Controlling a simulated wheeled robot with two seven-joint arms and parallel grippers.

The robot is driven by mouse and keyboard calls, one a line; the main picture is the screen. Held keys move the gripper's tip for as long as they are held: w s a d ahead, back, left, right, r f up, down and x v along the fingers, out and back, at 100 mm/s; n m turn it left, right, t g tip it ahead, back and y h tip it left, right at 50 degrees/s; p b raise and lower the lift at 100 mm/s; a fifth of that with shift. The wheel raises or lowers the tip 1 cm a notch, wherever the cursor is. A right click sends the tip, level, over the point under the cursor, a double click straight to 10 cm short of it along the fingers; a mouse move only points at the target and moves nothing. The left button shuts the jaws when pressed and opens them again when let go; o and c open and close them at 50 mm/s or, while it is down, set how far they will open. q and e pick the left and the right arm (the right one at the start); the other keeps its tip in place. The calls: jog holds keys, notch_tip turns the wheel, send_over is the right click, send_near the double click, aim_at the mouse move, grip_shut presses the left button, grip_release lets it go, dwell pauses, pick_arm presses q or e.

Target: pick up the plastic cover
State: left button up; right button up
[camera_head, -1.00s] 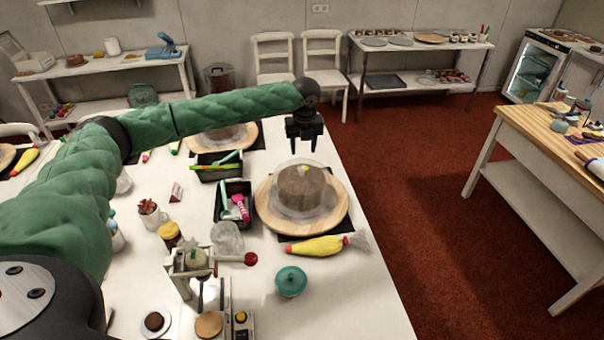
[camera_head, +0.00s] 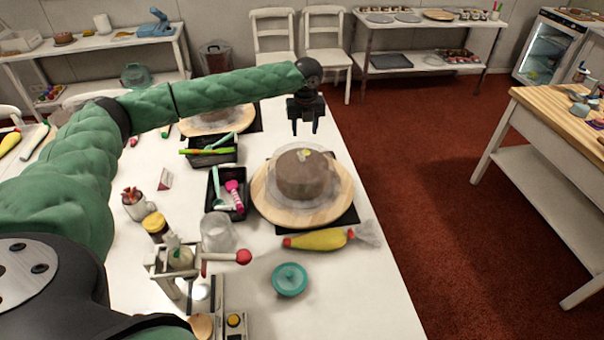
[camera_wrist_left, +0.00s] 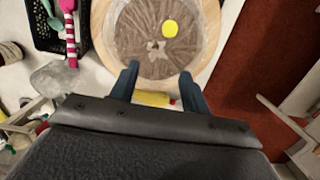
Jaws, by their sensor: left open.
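The clear plastic cover (camera_head: 336,178) stands over a brown cake (camera_head: 302,172) on a round wooden turntable (camera_head: 270,209) on the white table. In the left wrist view the cover (camera_wrist_left: 111,30) is seen from above, with the cake and a yellow spot under it. My left gripper (camera_head: 305,130) is open and empty, above the table and just behind the cover in the head view. In the left wrist view its two fingers (camera_wrist_left: 160,82) point toward the cover's near edge. I cannot tell the exact gap between them. My right gripper is not in view.
A yellow piping bag (camera_head: 315,239) lies in front of the turntable. Black trays (camera_head: 240,212) with tools stand to its left. A second turntable (camera_head: 190,130) is behind.

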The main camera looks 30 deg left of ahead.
aim_at(302, 153)
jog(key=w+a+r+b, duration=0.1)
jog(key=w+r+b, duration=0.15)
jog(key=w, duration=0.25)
pick_arm(q)
notch_tip(302, 153, down, 5)
jog(key=shift+a+f+p, duration=0.1)
jog(key=shift+p, duration=0.7)
jog(key=shift+a+f+p, duration=0.15)
jog(key=shift+f+p, duration=0.2)
jog(key=shift+w+a+f+p, duration=0.1)
jog(key=shift+a+f+p, duration=0.1)
jog(key=shift+f+p, duration=0.7)
jog(key=shift+w+a+f+p, duration=0.15)
jog(key=shift+f+p, duration=0.15)
jog(key=shift+f, duration=1.1)
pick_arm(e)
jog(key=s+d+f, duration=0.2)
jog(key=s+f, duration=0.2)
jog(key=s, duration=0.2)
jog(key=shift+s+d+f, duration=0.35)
pick_arm(q)
grip_shut()
